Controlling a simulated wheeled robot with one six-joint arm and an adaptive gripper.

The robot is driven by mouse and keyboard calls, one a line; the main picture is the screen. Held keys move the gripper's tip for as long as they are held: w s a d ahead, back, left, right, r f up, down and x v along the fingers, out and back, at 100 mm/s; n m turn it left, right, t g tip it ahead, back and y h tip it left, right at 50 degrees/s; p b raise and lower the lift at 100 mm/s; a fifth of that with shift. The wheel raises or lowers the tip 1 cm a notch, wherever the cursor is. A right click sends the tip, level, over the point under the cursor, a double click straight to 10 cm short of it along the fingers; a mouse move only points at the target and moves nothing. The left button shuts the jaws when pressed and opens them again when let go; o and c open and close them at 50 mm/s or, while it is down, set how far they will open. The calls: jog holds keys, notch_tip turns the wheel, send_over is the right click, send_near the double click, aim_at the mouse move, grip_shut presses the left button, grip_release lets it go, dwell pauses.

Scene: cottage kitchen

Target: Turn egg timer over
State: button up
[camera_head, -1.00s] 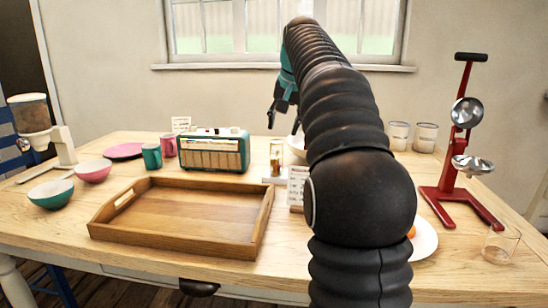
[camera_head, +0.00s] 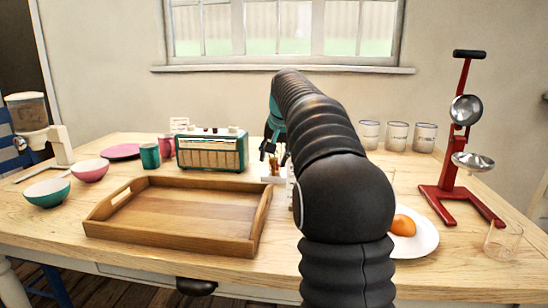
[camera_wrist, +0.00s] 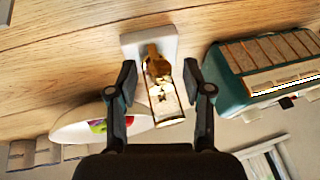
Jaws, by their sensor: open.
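The egg timer (camera_wrist: 164,98) is a small clear glass piece with golden-brown ends. It stands on a white base (camera_wrist: 168,41) on the table, and in the head view it shows partly behind my gripper (camera_head: 274,155). In the wrist view my gripper (camera_wrist: 161,92) is open, with one dark finger on each side of the timer. A gap shows on both sides and I see no contact.
A teal radio (camera_head: 212,150) stands close left of the timer. A white bowl (camera_wrist: 68,128) with colourful contents is close on its other side. A wooden tray (camera_head: 170,245) lies in front. A plate (camera_head: 425,240) with an orange item and a red stand (camera_head: 450,190) are at right.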

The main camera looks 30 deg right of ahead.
grip_shut()
jog(key=shift+s+d+f+m+t+y+b, duration=0.1)
jog(key=shift+d+m+t+y+b, duration=0.05)
jog(key=shift+t+y+b, duration=0.4)
jog(key=shift+s+d+f+m+t+y+b, duration=0.15)
jog(key=shift+t+y+b, duration=0.15)
jog(key=shift+y, duration=0.35)
jog(key=shift+d+m+t+y+b, duration=0.1)
jog(key=shift+m+t+y+b, duration=0.2)
jog(key=shift+t+y+b, duration=0.75)
grip_release()
